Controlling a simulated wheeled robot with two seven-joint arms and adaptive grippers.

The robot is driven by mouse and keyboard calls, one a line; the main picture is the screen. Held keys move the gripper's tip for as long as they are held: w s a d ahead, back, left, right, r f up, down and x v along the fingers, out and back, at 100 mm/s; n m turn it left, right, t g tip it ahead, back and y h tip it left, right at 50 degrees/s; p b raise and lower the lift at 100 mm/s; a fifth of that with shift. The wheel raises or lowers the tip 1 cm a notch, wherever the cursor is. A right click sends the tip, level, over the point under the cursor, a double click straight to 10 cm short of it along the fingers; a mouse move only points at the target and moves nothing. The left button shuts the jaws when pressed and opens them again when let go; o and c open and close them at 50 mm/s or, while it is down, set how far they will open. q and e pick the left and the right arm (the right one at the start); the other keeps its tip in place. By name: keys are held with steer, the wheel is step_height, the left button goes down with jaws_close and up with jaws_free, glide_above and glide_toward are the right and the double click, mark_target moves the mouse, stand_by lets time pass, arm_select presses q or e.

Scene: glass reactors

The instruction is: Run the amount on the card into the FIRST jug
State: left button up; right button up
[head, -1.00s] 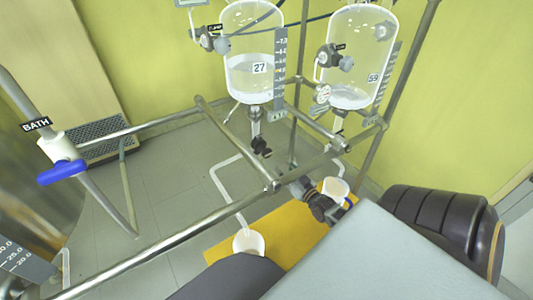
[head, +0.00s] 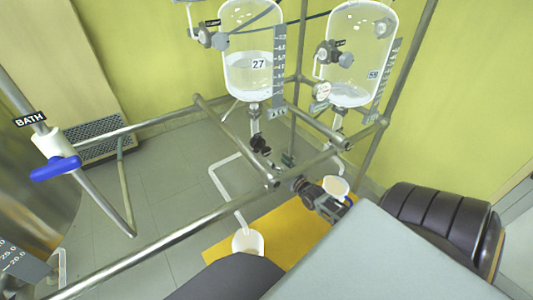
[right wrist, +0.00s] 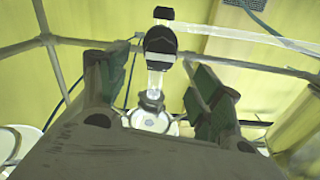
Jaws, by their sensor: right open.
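A glass vessel marked 27 (head: 240,85) holds clear liquid beside a grey scale (head: 279,62). Its bottom outlet has a black drain tap (head: 260,144). A white jug (head: 248,241) stands at the end of a white bent pipe (head: 228,190); another white jug (head: 336,187) stands behind my right gripper. I cannot read which jug is first, and I see no card. My right gripper (head: 289,160) is open, below and right of the drain tap. In the right wrist view a black tap (right wrist: 160,40) shows beyond and between its open green-padded fingers (right wrist: 165,90). My left gripper is out of view.
A second vessel marked 59 (head: 352,60) hangs at the right. Steel rails (head: 180,238) cross in front. A blue BATH valve (head: 56,167) is at the left. A yellow mat (head: 290,222) lies under the jugs. A black ribbed object (head: 440,218) is at the right.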

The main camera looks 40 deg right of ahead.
mark_target(268, 152)
steer(key=shift+w+d+b, duration=0.2)
steer(key=shift+w+b, duration=0.25)
steer(key=shift+w, duration=1.15)
steer(key=shift+w+d+b, duration=0.15)
steer(key=shift+w+b, duration=0.3)
steer(key=shift+w, duration=1.1)
steer(key=shift+w+d+b, duration=0.1)
steer(key=shift+w+b, duration=0.2)
steer(key=shift+w, duration=0.65)
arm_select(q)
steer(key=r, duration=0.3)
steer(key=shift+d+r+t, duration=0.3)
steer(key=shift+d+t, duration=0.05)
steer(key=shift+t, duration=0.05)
arm_select(e)
steer(key=shift+w, duration=0.2)
steer(key=c, duration=1.1)
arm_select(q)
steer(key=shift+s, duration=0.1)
arm_select(e)
steer(key=shift+o, duration=0.2)
arm_select(q)
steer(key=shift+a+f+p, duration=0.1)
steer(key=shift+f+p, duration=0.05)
steer(key=shift+p, duration=0.2)
arm_select(e)
steer(key=shift+n, duration=0.3)
